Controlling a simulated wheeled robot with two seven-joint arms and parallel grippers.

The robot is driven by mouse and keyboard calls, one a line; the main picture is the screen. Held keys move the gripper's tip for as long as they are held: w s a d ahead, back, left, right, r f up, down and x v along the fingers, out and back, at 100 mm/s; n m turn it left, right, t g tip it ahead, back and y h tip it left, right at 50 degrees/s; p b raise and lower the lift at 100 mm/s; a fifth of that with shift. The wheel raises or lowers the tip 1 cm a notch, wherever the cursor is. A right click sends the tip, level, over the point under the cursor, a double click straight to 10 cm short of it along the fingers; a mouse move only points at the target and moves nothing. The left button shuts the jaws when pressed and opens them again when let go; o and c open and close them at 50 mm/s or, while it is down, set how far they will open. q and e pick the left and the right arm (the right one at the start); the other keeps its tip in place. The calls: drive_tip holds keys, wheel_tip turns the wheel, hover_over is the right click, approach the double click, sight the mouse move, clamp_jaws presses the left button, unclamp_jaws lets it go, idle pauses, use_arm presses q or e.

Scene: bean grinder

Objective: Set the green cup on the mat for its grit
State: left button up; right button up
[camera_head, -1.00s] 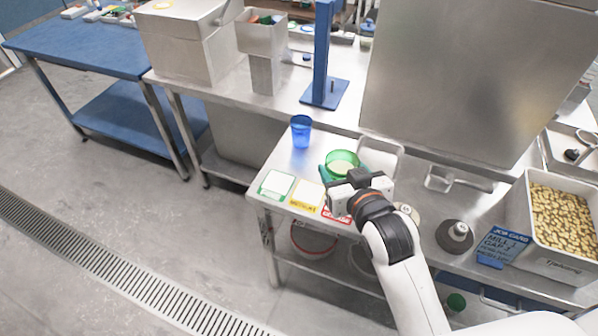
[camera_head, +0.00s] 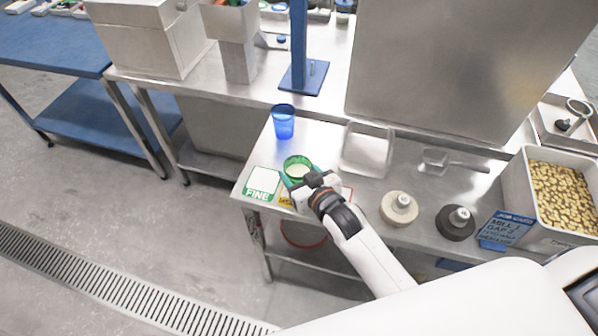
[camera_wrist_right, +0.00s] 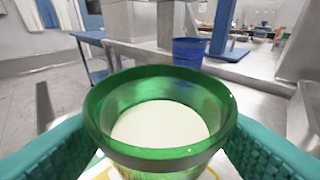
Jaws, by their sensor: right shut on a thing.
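The green cup (camera_head: 298,164) is upright, with a pale surface showing inside; it also shows close up in the right wrist view (camera_wrist_right: 160,157). My right gripper (camera_head: 300,177) is shut on it, with teal fingers on both sides. The cup is near the front left corner of the steel table, behind and over part of the yellow-edged mat (camera_head: 286,198). I cannot tell how high it is above the table. The green-edged mat marked FINE (camera_head: 262,182) lies to its left. A red-edged mat (camera_head: 348,193) is mostly hidden behind my arm. My left gripper is out of view.
A clear tray (camera_head: 366,150), a scoop (camera_head: 436,160) and two round weights (camera_head: 399,208) are to the right. A blue job card (camera_head: 503,229), partly legible as MILL 1, GAP 2, stands by a bin of beans (camera_head: 560,212).

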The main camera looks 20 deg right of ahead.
drive_tip(key=o, duration=1)
drive_tip(key=shift+f, duration=0.1)
drive_tip(key=shift+c, duration=0.2)
drive_tip(key=shift+s+r, duration=0.2)
drive_tip(key=v, duration=1.1)
drive_tip(key=shift+s+r+b, duration=0.15)
drive_tip(key=shift+s+b, duration=0.15)
drive_tip(key=shift+b, duration=0.1)
drive_tip(key=shift+d, duration=0.1)
